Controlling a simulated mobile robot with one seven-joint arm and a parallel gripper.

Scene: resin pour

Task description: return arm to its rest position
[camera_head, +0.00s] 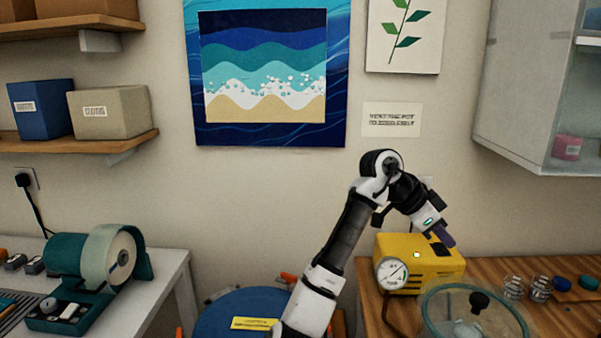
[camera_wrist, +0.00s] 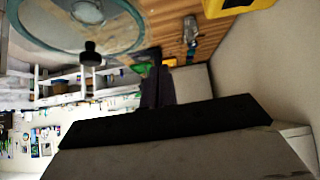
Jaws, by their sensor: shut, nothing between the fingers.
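My arm rises from the lower middle of the head view and bends at its top, with its end angled down to the right. My gripper (camera_head: 446,239) is shut and empty. It hangs in front of the upper part of the yellow pump (camera_head: 425,262), which has a round gauge on its front; I cannot tell whether they touch. In the wrist view the dark shut fingers (camera_wrist: 157,88) show near the middle, with nothing held between them.
A round glass chamber (camera_head: 474,316) with a black knob stands on the wooden counter (camera_head: 560,320). Small jars (camera_head: 514,287) are to its right. A blue drum (camera_head: 225,316) is below left of my arm. A teal grinder (camera_head: 85,270) sits on the left bench.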

